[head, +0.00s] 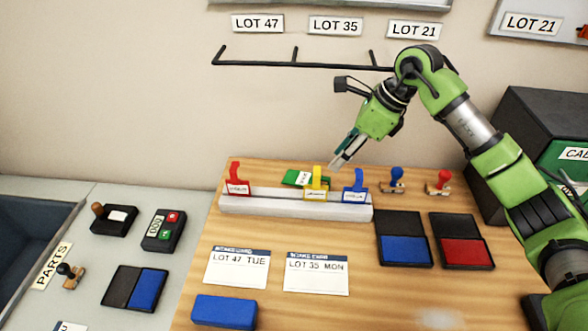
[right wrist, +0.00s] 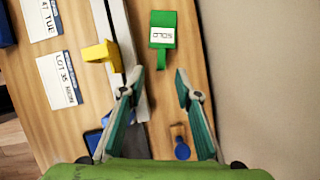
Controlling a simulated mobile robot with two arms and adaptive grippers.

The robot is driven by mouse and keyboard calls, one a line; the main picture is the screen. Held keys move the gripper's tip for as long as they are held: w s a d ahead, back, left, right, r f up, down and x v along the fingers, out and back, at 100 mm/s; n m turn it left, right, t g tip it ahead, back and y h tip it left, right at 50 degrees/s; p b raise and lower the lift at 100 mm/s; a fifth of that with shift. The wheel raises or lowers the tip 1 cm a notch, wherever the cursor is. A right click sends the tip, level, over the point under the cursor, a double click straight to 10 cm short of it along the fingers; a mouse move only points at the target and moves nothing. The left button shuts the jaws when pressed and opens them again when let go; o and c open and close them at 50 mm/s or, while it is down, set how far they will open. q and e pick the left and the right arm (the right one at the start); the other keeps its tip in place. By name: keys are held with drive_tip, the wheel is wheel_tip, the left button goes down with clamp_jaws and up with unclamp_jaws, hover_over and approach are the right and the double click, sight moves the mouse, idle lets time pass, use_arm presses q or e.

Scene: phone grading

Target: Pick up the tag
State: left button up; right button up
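A green tag (head: 296,179) with a white printed label lies on the wooden board behind the white rail (head: 280,207), partly hidden by the yellow tag (head: 316,188). The green tag (right wrist: 163,24) also shows in the right wrist view, beyond my fingertips. The red tag (head: 237,186), the yellow tag and the blue tag (head: 355,190) stand upright in the rail. My right gripper (head: 341,161) is above the board behind the rail. In the right wrist view my right gripper (right wrist: 155,82) is open with nothing between its fingers. My left gripper is not in view.
Blue and red stamps (head: 438,184) stand right of the rail, behind the blue pad (head: 404,250) and red pad (head: 466,252). Two lot cards (head: 316,280) and a blue block (head: 224,311) lie in front. A black hook bar (head: 300,65) juts from the wall. A dark box (head: 525,125) stands right.

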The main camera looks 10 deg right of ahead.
sight(325, 178)
drive_tip(key=shift+w+a+f+h+p, duration=0.15)
drive_tip(key=shift+w+a+f+p, duration=0.15)
drive_tip(key=shift+f, duration=0.3)
drive_tip(key=shift+w+a+f+h+p, duration=0.15)
drive_tip(key=shift+w+f, duration=0.15)
drive_tip(key=shift+f, duration=0.3)
drive_tip(key=shift+s+a+f+p, duration=0.2)
drive_tip(key=shift+f+p, duration=0.25)
drive_tip(key=shift+f, duration=0.2)
drive_tip(key=p+x, duration=0.1)
drive_tip(key=x, duration=0.2)
drive_tip(key=shift+s+f+p, duration=0.1)
drive_tip(key=shift+f+p, duration=0.2)
drive_tip(key=shift+f, duration=0.4)
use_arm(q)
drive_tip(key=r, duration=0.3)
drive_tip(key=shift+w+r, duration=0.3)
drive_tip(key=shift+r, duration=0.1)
use_arm(e)
clamp_jaws()
